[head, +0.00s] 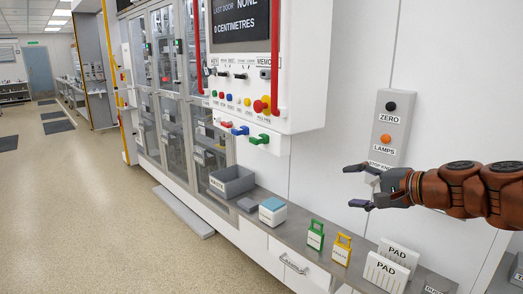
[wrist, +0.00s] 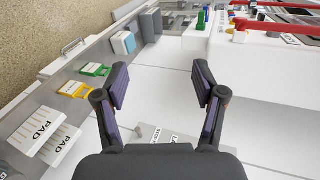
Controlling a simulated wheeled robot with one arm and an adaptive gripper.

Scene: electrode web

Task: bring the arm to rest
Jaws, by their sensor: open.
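My gripper (head: 364,187) is at the right in the head view, in front of the white wall and above the grey ledge. Its two dark fingers are spread and nothing is between them. In the wrist view my gripper (wrist: 165,92) shows open and empty, with the white wall behind it. My brown arm (head: 470,190) reaches in from the right edge. A grey button panel (head: 384,104) with a black ZERO button and an orange LAMPS button is on the wall; its lower part is partly hidden behind my gripper.
The ledge (head: 296,216) below holds a grey bin (head: 232,182), a blue-topped white block (head: 272,211), a green tag (head: 315,235), a yellow tag (head: 342,249) and white PAD blocks (head: 385,273). A console (head: 250,95) with red rails juts out at centre. The floor (head: 80,200) at left is open.

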